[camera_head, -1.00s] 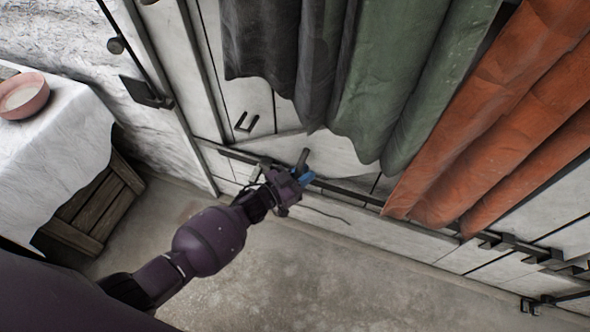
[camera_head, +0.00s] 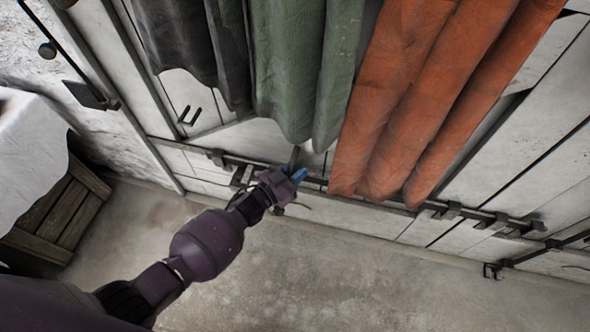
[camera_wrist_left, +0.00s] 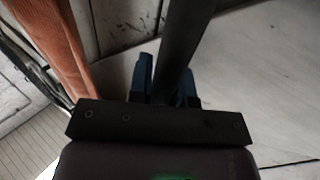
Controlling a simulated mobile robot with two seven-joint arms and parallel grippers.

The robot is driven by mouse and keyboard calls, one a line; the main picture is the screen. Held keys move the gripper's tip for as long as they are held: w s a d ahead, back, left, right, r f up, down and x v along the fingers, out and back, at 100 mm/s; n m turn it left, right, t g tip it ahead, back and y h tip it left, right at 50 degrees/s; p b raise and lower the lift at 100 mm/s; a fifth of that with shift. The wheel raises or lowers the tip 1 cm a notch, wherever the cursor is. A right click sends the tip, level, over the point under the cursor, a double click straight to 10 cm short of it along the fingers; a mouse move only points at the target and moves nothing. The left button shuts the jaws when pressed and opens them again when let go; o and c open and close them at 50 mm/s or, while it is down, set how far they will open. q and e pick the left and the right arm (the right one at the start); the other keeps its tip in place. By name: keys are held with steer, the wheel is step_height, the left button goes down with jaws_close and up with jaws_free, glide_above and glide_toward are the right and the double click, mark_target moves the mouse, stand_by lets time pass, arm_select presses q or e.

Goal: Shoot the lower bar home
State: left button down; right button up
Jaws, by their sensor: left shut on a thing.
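The lower bar (camera_head: 385,200) is a long dark rail running across the foot of the pale plank door, slanting down to the right. My left gripper (camera_head: 299,175), with blue fingertips, is at this bar below the green cloth. It is shut on a dark upright handle (camera_head: 294,157). In the left wrist view the handle (camera_wrist_left: 183,40) stands between the blue fingers (camera_wrist_left: 166,88). How the handle joins the bar is hidden by the gripper. Dark brackets (camera_head: 497,222) sit along the bar's right part. My right gripper is not in view.
Grey, green (camera_head: 290,75) and orange (camera_head: 420,90) cloths hang in front of the door, just above the gripper. Another dark fitting (camera_head: 493,271) is at lower right. A wooden crate (camera_head: 62,208) and a white-clothed table (camera_head: 25,150) stand left. The floor (camera_head: 330,275) is clear.

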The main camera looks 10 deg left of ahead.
arm_select(q)
steer(key=shift+s+d, duration=0.1)
steer(key=shift+d, duration=0.5)
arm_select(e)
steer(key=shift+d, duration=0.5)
arm_select(q)
steer(key=shift+d, duration=0.1)
steer(key=c, duration=1.1)
jaws_free()
steer(key=shift+d, duration=0.1)
steer(key=shift+o, duration=0.2)
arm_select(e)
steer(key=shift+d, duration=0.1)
arm_select(q)
steer(key=shift+a, duration=0.25)
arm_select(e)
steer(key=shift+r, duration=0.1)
arm_select(q)
steer(key=p+v, duration=0.2)
steer(key=v, duration=0.8)
steer(key=shift+s, duration=0.3)
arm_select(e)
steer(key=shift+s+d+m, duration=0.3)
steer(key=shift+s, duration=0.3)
